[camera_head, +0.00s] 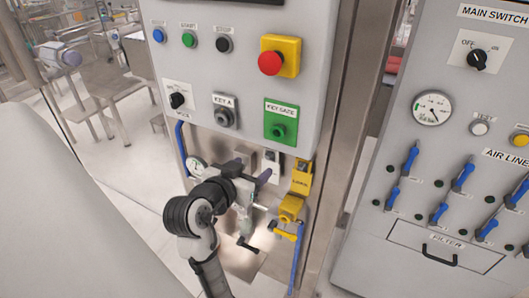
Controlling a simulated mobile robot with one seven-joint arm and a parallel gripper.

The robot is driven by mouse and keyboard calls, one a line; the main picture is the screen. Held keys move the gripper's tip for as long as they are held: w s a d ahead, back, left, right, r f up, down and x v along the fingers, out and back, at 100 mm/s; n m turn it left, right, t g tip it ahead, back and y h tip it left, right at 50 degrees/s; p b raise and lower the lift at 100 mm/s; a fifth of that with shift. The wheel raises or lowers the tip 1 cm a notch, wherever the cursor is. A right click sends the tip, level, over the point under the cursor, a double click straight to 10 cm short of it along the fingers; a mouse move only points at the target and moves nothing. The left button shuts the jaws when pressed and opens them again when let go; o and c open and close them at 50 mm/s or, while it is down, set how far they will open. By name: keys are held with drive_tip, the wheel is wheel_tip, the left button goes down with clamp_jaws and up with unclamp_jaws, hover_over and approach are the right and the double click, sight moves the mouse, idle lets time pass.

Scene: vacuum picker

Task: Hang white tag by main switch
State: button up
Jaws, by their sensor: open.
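The main switch (477,59) is a black rotary knob on a white plate marked OFF, at the top right on the right-hand panel. Its MAIN SWITCH label (496,14) is above it. My gripper (250,172) is at the lower middle, in front of the left cabinet, with its two dark fingers apart and nothing visible between them. A small pale plate (272,157) shows just beyond the fingers; I cannot tell whether it is the white tag. No other white tag is clear, and my arm hides part of the area below the cabinet.
A yellow labelled holder (302,178) and yellow valve (290,207) are right of my gripper. A blue pipe (297,262) runs down there. A metal post (350,130) separates the panels. Blue-handled valves (404,172) and a filter drawer (444,250) are on the right panel.

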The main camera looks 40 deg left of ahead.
sight(266, 156)
drive_tip(key=p+x, duration=0.2)
drive_tip(key=x, duration=0.8)
drive_tip(key=shift+s, duration=0.1)
drive_tip(key=c, duration=1)
drive_tip(key=shift+s+r+p, duration=0.1)
drive_tip(key=shift+r+p, duration=0.2)
drive_tip(key=shift+r, duration=0.25)
drive_tip(key=shift+c, duration=0.2)
drive_tip(key=shift+s, duration=0.1)
drive_tip(key=shift+s+d, duration=0.2)
drive_tip(key=shift+s, duration=0.6)
drive_tip(key=shift+s+d, duration=0.15)
drive_tip(key=shift+s, duration=0.6)
drive_tip(key=shift+s+d, duration=0.2)
drive_tip(key=shift+s, duration=0.6)
drive_tip(key=shift+s, duration=0.25)
drive_tip(key=shift+f+v, duration=0.2)
drive_tip(key=shift+v, duration=0.95)
drive_tip(key=shift+f+v, duration=0.25)
drive_tip(key=shift+v, duration=0.85)
